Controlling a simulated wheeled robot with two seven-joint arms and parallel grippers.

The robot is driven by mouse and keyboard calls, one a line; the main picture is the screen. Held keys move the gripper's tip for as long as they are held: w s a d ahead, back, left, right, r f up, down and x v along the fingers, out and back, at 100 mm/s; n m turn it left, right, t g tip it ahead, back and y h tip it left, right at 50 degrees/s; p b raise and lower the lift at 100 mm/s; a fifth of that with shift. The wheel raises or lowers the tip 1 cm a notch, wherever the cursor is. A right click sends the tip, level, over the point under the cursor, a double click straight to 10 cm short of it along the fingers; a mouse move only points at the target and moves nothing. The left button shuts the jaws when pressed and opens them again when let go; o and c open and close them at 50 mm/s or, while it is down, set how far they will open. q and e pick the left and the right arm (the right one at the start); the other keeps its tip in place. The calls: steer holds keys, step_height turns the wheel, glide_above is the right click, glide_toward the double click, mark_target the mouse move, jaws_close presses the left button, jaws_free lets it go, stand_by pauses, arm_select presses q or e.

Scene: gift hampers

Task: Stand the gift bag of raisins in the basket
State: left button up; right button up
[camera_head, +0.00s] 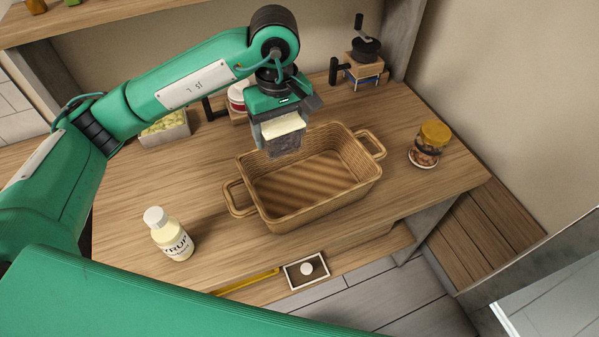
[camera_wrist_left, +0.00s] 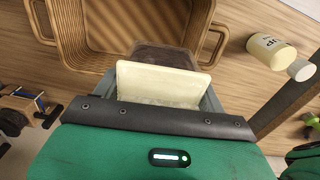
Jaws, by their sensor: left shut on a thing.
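The gift bag of raisins (camera_head: 286,144) is a dark see-through bag with a pale cream top (camera_head: 283,124). My left gripper (camera_head: 280,132) is shut on it near the top and holds it upright over the back left part of the basket. The bag also shows in the left wrist view (camera_wrist_left: 165,57), with its cream top between the fingers. The woven basket (camera_head: 320,197) has two side handles and looks empty. I cannot tell whether the bag's bottom is below the basket's rim. It also shows at the top of the left wrist view (camera_wrist_left: 75,30). My right gripper is not seen.
A syrup bottle (camera_head: 172,237) stands at the front left, a jar with a yellow lid (camera_head: 428,146) at the right. Behind are a hand grinder (camera_head: 364,60), a red and white tub (camera_head: 238,97) and a green-filled box (camera_head: 166,130). The table right of the basket is mostly clear.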

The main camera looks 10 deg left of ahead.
arm_select(q)
step_height(320, 180, down, 18)
steer(key=p, duration=0.4)
steer(key=shift+f+p, duration=0.25)
steer(key=shift+p, duration=0.15)
steer(key=shift+f, duration=0.1)
steer(key=shift+f+b, duration=0.1)
steer(key=shift+b, duration=0.2)
steer(key=o, duration=1.1)
steer(key=shift+c, duration=0.2)
